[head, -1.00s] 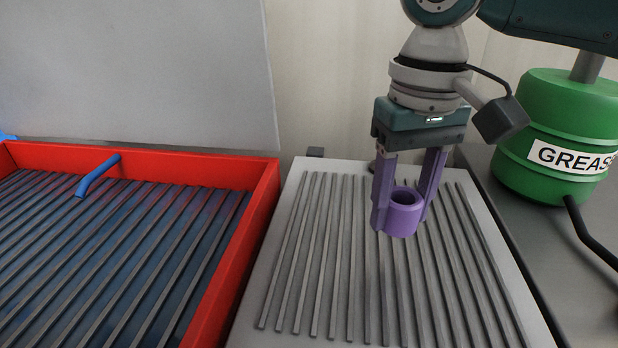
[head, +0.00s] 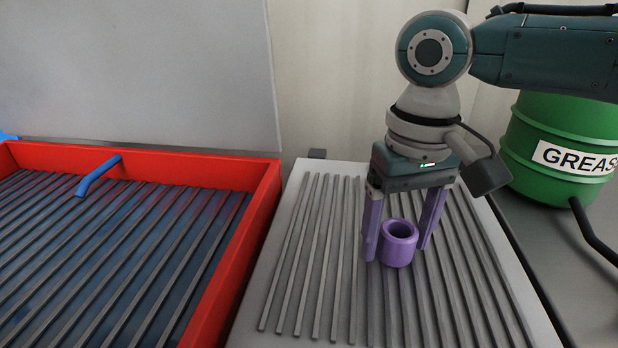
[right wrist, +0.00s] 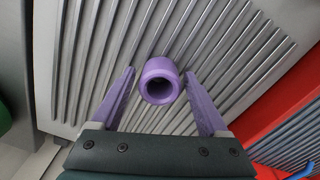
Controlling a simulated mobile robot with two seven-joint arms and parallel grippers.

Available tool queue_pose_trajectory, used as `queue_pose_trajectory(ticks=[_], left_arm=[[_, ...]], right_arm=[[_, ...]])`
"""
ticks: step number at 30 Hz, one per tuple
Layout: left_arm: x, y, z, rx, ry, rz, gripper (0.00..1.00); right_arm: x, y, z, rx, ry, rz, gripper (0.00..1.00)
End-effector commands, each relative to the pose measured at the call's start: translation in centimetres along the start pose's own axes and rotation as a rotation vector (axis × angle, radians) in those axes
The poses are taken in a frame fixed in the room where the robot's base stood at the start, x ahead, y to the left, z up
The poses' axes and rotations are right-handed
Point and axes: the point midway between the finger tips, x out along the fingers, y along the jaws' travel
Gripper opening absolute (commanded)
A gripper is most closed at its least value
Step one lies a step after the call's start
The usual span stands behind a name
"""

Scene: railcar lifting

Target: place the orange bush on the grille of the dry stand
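The bush (head: 398,244) is a purple hollow cylinder with a collar, not orange. It appears to stand upright on the grey grille (head: 307,250) of the dry stand. It also shows in the right wrist view (right wrist: 160,82), bore facing the camera. My right gripper (head: 398,250) points down over it, with its purple fingers on either side. In the right wrist view, gaps show between the bush and both fingers (right wrist: 163,88), so the gripper is open. My left gripper is not in view.
A red-walled tray (head: 215,300) with a slatted grille and a blue hooked handle (head: 97,176) stands left of the stand. A green drum (head: 558,150) labelled grease stands at the right with a dark hose. The left part of the stand's grille is clear.

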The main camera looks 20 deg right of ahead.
Motion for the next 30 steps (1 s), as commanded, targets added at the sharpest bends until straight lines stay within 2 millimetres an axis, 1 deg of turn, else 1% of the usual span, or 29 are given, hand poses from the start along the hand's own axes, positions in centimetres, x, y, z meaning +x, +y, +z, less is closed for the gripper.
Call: queue_pose_trajectory(ticks=[8, 11, 14, 21, 24, 27, 30], left_arm=[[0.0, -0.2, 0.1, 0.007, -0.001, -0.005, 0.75], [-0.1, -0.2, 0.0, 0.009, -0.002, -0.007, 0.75], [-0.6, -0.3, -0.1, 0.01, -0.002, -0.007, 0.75], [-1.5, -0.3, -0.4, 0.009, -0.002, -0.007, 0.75], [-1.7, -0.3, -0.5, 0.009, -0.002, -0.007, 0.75], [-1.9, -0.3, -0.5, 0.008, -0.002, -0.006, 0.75], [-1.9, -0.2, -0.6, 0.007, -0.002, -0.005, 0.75]], right_arm=[[-0.1, 0.0, 0.0, 0.0, 0.0, 0.0, 0.83], [-0.8, 0.0, 0.0, 0.001, 0.001, 0.0, 0.83], [-2.4, 0.0, -0.1, 0.0, 0.003, -0.002, 0.83], [-7.9, 0.0, -0.1, 0.0, 0.004, -0.001, 0.83], [-9.8, 0.0, -0.1, 0.0, 0.003, -0.002, 0.83], [-11.2, 0.0, -0.1, 0.001, 0.003, -0.002, 0.83], [-12.0, 0.0, -0.1, 0.001, 0.001, -0.001, 0.83]])
